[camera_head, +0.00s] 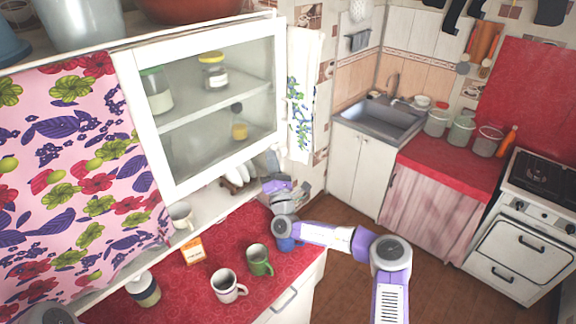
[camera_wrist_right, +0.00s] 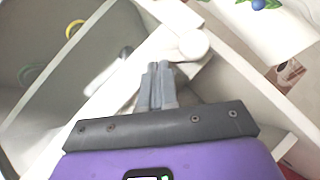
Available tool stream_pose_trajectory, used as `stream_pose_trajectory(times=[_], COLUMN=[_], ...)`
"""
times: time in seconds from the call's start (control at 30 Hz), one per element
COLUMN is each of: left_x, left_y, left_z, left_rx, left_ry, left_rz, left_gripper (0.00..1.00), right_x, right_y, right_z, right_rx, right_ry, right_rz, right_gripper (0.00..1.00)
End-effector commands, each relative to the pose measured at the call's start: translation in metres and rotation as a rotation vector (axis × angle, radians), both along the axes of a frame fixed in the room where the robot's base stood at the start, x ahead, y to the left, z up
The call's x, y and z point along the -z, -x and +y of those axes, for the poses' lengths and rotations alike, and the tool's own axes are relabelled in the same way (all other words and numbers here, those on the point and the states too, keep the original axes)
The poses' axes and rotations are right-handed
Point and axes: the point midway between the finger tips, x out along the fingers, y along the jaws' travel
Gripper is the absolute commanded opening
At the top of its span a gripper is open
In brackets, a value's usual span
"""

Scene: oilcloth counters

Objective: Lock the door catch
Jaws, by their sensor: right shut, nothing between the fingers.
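The white-framed glass cabinet door (camera_head: 210,105) is on the left in the head view. Jars show behind its glass. I cannot tell whether it is fully closed. My right gripper (camera_head: 272,163) is near the door's lower right corner in the head view, its fingertips hard to make out. In the right wrist view the right gripper (camera_wrist_right: 158,68) has its two grey fingers together and empty. A white round piece (camera_wrist_right: 193,45) on the white frame lies just beyond and right of the fingertips; it may be the catch, but its locked state cannot be read. My left gripper is out of view.
A white towel (camera_head: 303,95) hangs right of the door. A flowered curtain (camera_head: 75,170) covers the left cabinet part.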

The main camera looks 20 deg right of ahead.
Motion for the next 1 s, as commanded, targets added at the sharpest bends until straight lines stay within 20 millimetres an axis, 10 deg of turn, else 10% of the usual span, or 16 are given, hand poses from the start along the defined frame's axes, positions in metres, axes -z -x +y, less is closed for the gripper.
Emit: stream_pose_trajectory(times=[0.57, 1.0], left_x=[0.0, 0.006], left_y=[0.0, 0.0], left_z=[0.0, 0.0], left_rx=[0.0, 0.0], left_ry=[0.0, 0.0], left_rz=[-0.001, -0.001], left_gripper=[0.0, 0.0], right_x=[0.001, 0.052], right_y=[-0.009, 0.029], right_z=[0.012, 0.045], right_rx=[-0.013, -0.023], right_ry=[0.0, 0.0], right_rz=[0.001, 0.006], right_gripper=[0.0, 0.0])
